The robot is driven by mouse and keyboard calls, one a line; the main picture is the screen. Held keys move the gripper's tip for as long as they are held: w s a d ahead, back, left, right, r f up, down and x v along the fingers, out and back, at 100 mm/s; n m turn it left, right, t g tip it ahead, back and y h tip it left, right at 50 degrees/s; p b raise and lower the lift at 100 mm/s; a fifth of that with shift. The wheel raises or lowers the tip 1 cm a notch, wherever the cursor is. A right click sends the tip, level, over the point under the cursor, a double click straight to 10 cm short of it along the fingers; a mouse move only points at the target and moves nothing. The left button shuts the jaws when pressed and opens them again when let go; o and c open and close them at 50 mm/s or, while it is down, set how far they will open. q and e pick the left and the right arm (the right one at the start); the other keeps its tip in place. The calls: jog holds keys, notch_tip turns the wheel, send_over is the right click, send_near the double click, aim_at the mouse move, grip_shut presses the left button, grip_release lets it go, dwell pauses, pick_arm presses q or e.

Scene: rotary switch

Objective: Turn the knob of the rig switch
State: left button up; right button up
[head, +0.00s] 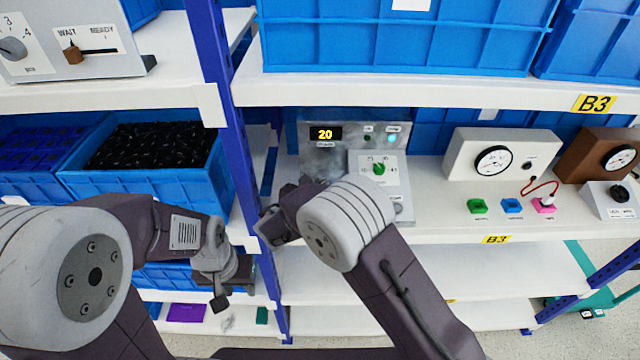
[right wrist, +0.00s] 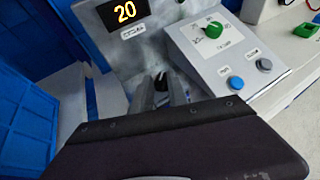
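A grey metal panel (head: 325,160) with a lit display reading 20 (head: 326,133) stands on the middle shelf; the display also shows in the right wrist view (right wrist: 125,11). In front of it is a sloped box with a green knob (head: 379,168) on a white dial plate. The green knob shows clear of my gripper in the right wrist view (right wrist: 212,30). A small black knob (right wrist: 160,82) sits lower on the panel, between the fingertips of my right gripper (right wrist: 164,92); contact is unclear. The fingers look apart. My left gripper (head: 222,290) hangs lower left, away from the panel.
Blue (right wrist: 236,82) and grey (right wrist: 264,64) buttons sit below the green knob. Right along the shelf stand a white gauge box (head: 468,150), coloured switches (head: 511,205) and a brown gauge box (head: 590,155). A blue upright (head: 222,80) is left of the panel, beside blue bins (head: 190,190).

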grip_shut()
jog(key=shift+w+d, duration=0.1)
jog(key=shift+d, duration=0.1)
jog(key=shift+f, duration=0.1)
jog(key=shift+f+b, duration=0.1)
jog(key=shift+b, duration=0.35)
jog(key=n+y+b, duration=0.2)
jog(key=y+b, duration=0.1)
jog(key=b, duration=0.4)
jog(key=d+n+y+b, duration=0.1)
jog(key=n+y+b, duration=0.2)
jog(key=b, duration=0.5)
jog(key=d+n+y+b, duration=0.1)
jog(key=n+y+b, duration=0.2)
jog(key=b, duration=0.5)
jog(key=shift+d+f, duration=0.15)
jog(key=shift+f, duration=0.1)
jog(key=shift+r+n+y+b, duration=0.25)
jog(key=shift+n+y+b, duration=0.35)
jog(key=shift+y+b, duration=0.15)
